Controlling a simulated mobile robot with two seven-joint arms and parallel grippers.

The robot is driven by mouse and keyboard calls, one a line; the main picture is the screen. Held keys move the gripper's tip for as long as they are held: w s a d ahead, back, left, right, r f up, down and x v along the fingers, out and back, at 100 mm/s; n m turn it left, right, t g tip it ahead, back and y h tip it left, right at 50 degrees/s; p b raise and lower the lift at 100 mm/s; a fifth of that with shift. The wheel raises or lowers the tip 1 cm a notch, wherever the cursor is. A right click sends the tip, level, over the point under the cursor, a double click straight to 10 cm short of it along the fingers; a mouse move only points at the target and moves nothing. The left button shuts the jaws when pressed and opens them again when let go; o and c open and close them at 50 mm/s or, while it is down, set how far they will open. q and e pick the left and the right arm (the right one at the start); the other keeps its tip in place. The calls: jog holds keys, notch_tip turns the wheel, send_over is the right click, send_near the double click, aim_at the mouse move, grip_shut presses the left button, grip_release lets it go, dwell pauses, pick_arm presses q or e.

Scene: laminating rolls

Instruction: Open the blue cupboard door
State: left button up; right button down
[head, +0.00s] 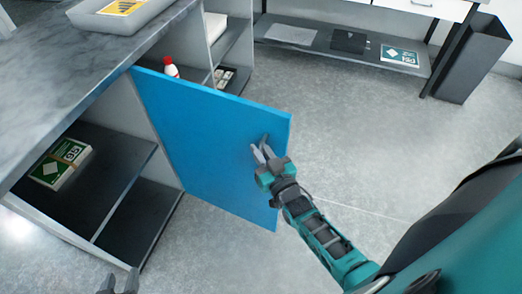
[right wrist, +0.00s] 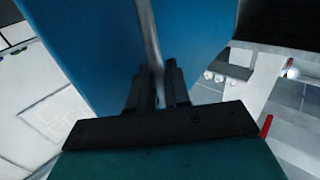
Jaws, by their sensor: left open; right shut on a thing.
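The blue cupboard door (head: 208,140) stands swung out from the counter's front, with the cupboard's inside in view on both sides of it. My right gripper (head: 264,154) is at the door's outer face near its free edge, shut on the door handle (head: 266,140). In the right wrist view the handle (right wrist: 149,40) is a thin grey bar running between the fingers (right wrist: 158,85), with the blue door (right wrist: 90,45) behind it. My left gripper (head: 118,284) shows only its fingertips at the bottom left edge, open and away from the door.
The grey counter top (head: 60,85) runs along the left, with a tray (head: 150,12) on it. Shelves hold a green box (head: 62,165) and a red-capped white bottle (head: 171,68). A low shelf (head: 320,42) and dark bin (head: 472,60) stand behind. The floor right of the door is clear.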

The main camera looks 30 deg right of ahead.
jog(key=c, duration=1.3)
grip_release()
jog(key=shift+c, duration=0.2)
jog(key=shift+d, duration=0.1)
jog(key=s, duration=1.3)
jog(key=shift+a+p, duration=0.3)
jog(key=shift+p, duration=0.1)
jog(key=shift+w, duration=0.1)
jog(key=a+n+g+y, duration=0.1)
jog(key=g, duration=0.1)
jog(key=s+a+n+g, duration=0.1)
jog(key=a+g, duration=0.1)
jog(key=s+a+n+g+y, duration=0.1)
jog(key=a+g, duration=0.1)
jog(key=g, duration=0.1)
jog(key=shift+s+a+f+y, duration=0.1)
jog(key=shift+a+f+y, duration=0.05)
jog(key=shift+y, duration=0.15)
